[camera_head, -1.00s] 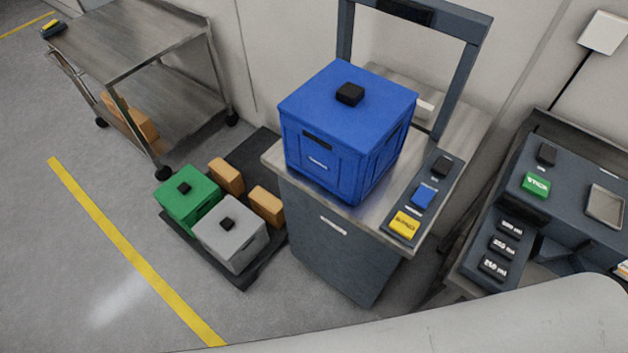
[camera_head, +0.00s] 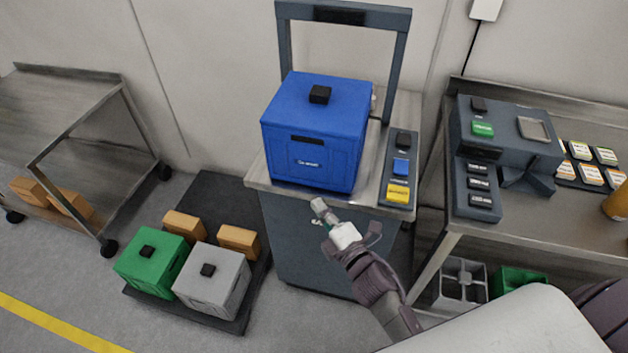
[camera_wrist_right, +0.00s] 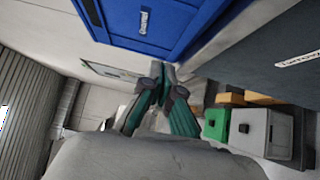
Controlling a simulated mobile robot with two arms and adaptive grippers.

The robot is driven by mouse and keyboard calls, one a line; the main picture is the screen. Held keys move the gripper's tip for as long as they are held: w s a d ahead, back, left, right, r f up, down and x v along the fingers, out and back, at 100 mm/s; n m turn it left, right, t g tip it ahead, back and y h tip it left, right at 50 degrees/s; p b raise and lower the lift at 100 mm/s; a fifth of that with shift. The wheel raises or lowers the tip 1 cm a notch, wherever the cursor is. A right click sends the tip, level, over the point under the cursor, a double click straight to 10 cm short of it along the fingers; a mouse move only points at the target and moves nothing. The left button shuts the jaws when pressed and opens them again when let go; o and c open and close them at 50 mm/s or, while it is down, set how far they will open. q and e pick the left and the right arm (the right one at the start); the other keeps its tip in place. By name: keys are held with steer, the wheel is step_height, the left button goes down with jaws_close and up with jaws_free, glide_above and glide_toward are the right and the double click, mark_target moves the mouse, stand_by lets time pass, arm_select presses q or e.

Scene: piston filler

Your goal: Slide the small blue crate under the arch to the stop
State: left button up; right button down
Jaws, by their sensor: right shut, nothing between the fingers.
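The blue crate (camera_head: 312,140), with a black knob on its lid, stands upright on the steel top (camera_head: 262,172) of a grey cabinet. The grey arch (camera_head: 342,14) rises behind the crate, which hides the lower part of its left post. My right gripper (camera_head: 320,212) is shut and empty, just below the front edge of the top and apart from the crate. In the right wrist view, its green-sided fingers (camera_wrist_right: 163,78) meet below the crate's labelled face (camera_wrist_right: 150,22). The stop cannot be made out. My left gripper is out of view.
A button panel (camera_head: 397,168) stands right of the crate. A low dark pallet (camera_head: 218,318) at the lower left holds a green crate (camera_head: 150,264), a grey crate (camera_head: 212,280) and brown boxes. A workbench (camera_head: 520,232) stands at the right, a steel cart (camera_head: 88,95) at the left.

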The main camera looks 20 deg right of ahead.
mark_target(306, 173)
steer(key=w, duration=0.2)
steer(key=w+p, duration=0.1)
steer(key=w, duration=0.4)
steer(key=shift+d+p, duration=0.25)
steer(key=shift+p, duration=0.05)
steer(key=shift+w+d, duration=0.2)
steer(key=shift+w, duration=0.1)
steer(key=shift+w+d, duration=0.1)
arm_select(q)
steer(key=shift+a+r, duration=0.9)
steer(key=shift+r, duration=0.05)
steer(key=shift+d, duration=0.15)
